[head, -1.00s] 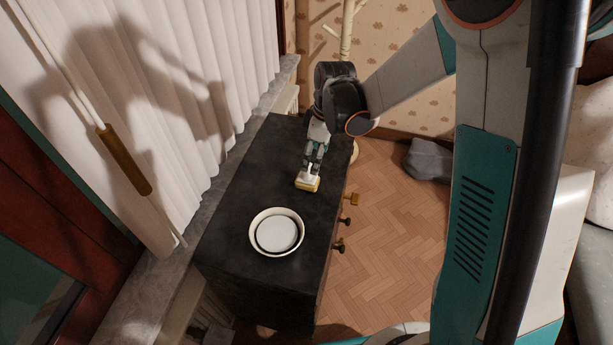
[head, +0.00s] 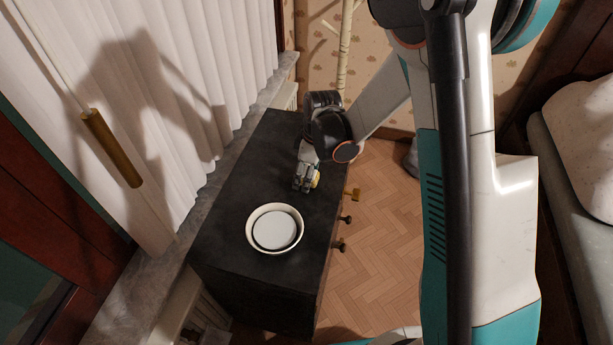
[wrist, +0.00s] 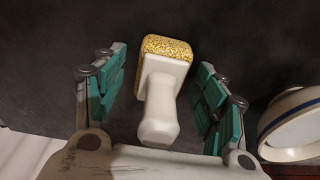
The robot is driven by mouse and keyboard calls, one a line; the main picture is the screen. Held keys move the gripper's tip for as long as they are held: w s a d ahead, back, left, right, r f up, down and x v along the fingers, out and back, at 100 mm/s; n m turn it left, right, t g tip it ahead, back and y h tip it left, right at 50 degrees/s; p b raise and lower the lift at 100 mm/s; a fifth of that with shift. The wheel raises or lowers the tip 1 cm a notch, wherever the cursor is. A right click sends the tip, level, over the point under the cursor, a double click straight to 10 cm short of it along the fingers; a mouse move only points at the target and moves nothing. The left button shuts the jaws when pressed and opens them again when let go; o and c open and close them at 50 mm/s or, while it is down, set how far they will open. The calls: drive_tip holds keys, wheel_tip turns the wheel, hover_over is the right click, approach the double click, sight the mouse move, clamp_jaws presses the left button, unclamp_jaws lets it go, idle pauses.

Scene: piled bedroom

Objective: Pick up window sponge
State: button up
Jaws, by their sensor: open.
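The window sponge (wrist: 165,68) has a speckled yellow pad and a white handle, and lies between my open fingers in the wrist view. Its handle points back toward my palm. Dark surface shows between the sponge and the fingers on both sides at the front. My gripper (wrist: 162,82) is open around it. In the head view my gripper (head: 306,186) is low over the dark cabinet top, and only a bit of yellow sponge (head: 316,180) shows beside the fingers; the rest is hidden.
A white bowl (head: 251,226) stands on the black cabinet (head: 222,232), nearer than my gripper; its rim (wrist: 272,135) shows at right in the wrist view. A curtain and sill (head: 160,262) run along the left. Herringbone floor (head: 378,228) is open to the right.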

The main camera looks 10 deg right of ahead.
drive_tip(key=c, duration=1.2)
drive_tip(key=shift+o, duration=0.2)
drive_tip(key=shift+r, duration=0.1)
wheel_tip(320, 180, up, 20)
drive_tip(key=p, duration=0.6)
drive_tip(key=o, duration=0.5)
clamp_jaws()
